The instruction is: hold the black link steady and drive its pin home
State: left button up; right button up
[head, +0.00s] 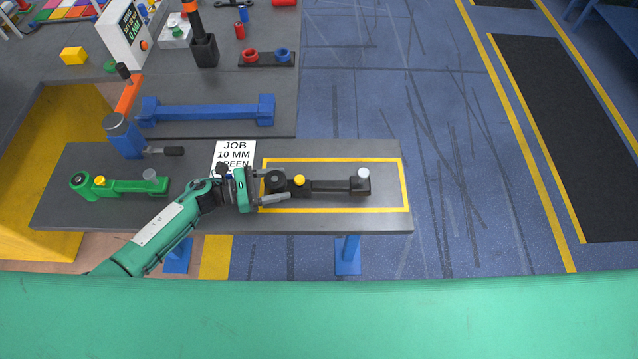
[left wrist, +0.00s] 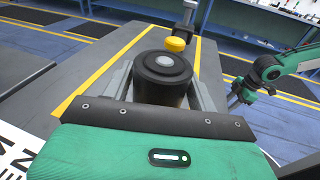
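The black link (head: 330,187) lies inside the yellow outline on the grey bench. Its round boss (left wrist: 163,75) is at the left end, a yellow knob (head: 299,179) stands near it, and a grey-topped pin (head: 363,173) stands up from the block at its right end. My left gripper (head: 270,187) reaches from the left with one finger on each side of the boss. In the left wrist view narrow gaps seem to show beside the boss, so it looks open. My right gripper (left wrist: 238,96) shows small in the left wrist view; its finger state is unclear.
A green link (head: 135,186) with a similar pin lies at the left. A blue tool with a dark handle (head: 124,137) stands behind it. A job card (head: 234,152) lies behind my left gripper. A blue bracket (head: 208,112) lies on the rear table. Floor is clear at right.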

pick_arm(q)
jog(key=shift+r, duration=0.1)
jog(key=c, duration=0.9)
jog(key=shift+s+f+b, duration=0.1)
jog(key=shift+f+b, duration=0.25)
jog(key=shift+b, duration=0.2)
dwell(0.5)
